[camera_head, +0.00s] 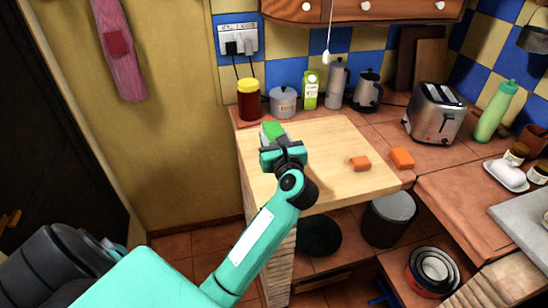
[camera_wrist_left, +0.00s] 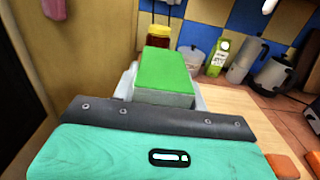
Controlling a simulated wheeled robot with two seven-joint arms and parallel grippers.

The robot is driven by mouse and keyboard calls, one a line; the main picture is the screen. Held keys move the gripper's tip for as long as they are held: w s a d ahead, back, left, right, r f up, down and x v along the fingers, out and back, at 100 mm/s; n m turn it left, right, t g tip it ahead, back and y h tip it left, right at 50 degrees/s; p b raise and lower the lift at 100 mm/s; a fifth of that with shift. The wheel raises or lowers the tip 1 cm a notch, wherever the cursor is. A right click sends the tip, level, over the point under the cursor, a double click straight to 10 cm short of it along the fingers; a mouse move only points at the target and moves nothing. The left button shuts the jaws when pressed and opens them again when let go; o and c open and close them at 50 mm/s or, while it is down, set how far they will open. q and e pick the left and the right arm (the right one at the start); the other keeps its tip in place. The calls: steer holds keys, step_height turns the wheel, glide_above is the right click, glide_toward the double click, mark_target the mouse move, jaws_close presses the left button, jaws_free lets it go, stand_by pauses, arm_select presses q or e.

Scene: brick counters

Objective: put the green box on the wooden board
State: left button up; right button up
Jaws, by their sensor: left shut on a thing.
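The green box (camera_head: 273,129) has a bright green top and pale grey sides. My left gripper (camera_head: 277,141) is shut on it, over the left part of the wooden board (camera_head: 325,145). In the left wrist view the box (camera_wrist_left: 165,72) sits between the fingers, green face up. The gripper body hides its lower part, so I cannot tell whether it touches the board. The pale board also shows at the right in the left wrist view (camera_wrist_left: 235,103). My right gripper is not in view.
Two orange blocks lie at right, one on the board (camera_head: 360,163) and one near its edge (camera_head: 402,158). Behind stand a red jar with yellow lid (camera_head: 249,101), a grey pot (camera_head: 284,103), a green carton (camera_head: 310,91) and metal pots. A toaster (camera_head: 435,113) stands right.

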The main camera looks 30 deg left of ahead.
arm_select(q)
step_height(320, 180, down, 6)
steer(key=shift+f, duration=0.45)
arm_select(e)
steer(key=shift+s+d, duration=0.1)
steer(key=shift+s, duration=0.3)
